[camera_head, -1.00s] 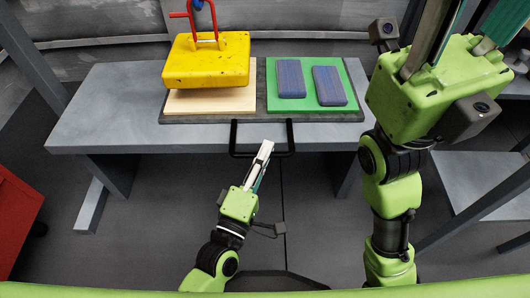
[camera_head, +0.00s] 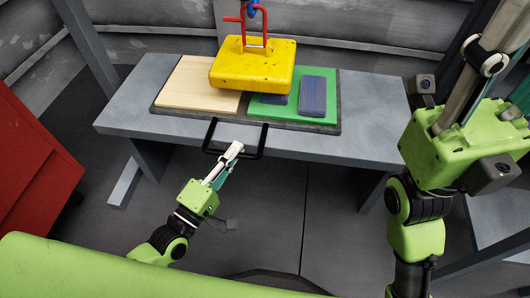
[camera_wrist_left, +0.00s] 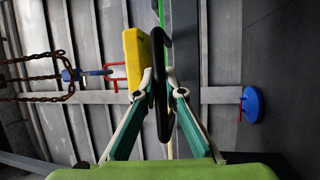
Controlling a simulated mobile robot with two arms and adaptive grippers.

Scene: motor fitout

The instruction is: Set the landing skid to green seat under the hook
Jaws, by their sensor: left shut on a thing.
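The landing skid (camera_head: 300,128) is a flat dark grey tray on the table. A pale wooden board (camera_head: 190,84) lies on its left half and the green seat (camera_head: 328,117) on its right half. The seat carries two blue pads (camera_head: 312,96); the left one is partly hidden. A yellow block (camera_head: 252,72) hangs from the blue hook (camera_head: 249,10) by a red handle, overlapping the wood's right part and the seat's left part. My left gripper (camera_head: 237,148) is shut on the skid's black handle (camera_wrist_left: 161,85). My right gripper (camera_head: 480,75) points up at right, its tips unclear.
The grey table (camera_head: 370,130) has bare top on both sides of the skid. A red cabinet (camera_head: 35,150) stands at the left. Another grey surface (camera_head: 490,222) is at the lower right. The left wrist view shows rusty chains (camera_wrist_left: 40,75) and a blue disc (camera_wrist_left: 252,105).

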